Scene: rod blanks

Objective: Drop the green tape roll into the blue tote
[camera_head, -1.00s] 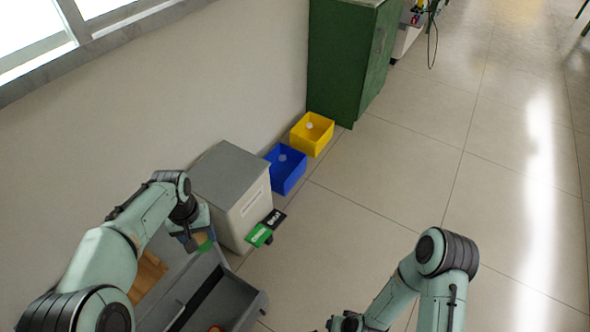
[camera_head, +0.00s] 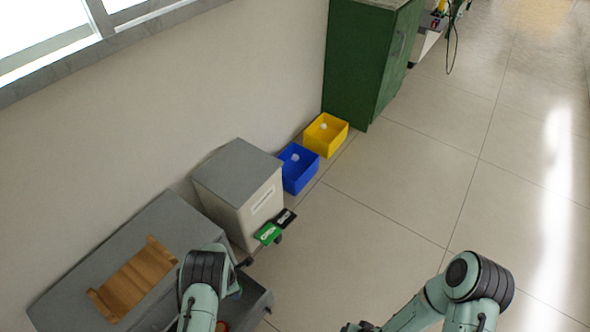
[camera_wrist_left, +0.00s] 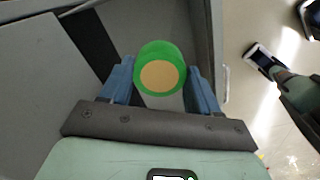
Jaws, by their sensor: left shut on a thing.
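The green tape roll (camera_wrist_left: 160,67), with a tan centre, sits between the blue fingers of my left gripper (camera_wrist_left: 161,85) in the left wrist view. The gripper is shut on it, above a grey open drawer or bin. In the head view my left wrist largely hides the roll and fingers. The blue tote (camera_head: 300,182) stands on the floor against the wall, well beyond my left gripper, with a small pale thing inside. My right gripper (camera_head: 360,327) is at the bottom edge of the head view, too cut off to show its fingers.
A yellow tote (camera_head: 327,145) stands just beyond the blue one, near a green cabinet (camera_head: 358,65). A grey-topped white cabinet (camera_head: 238,180) stands between my left arm and the blue tote. A wooden rack (camera_head: 135,278) lies on a grey top. Floor at right is clear.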

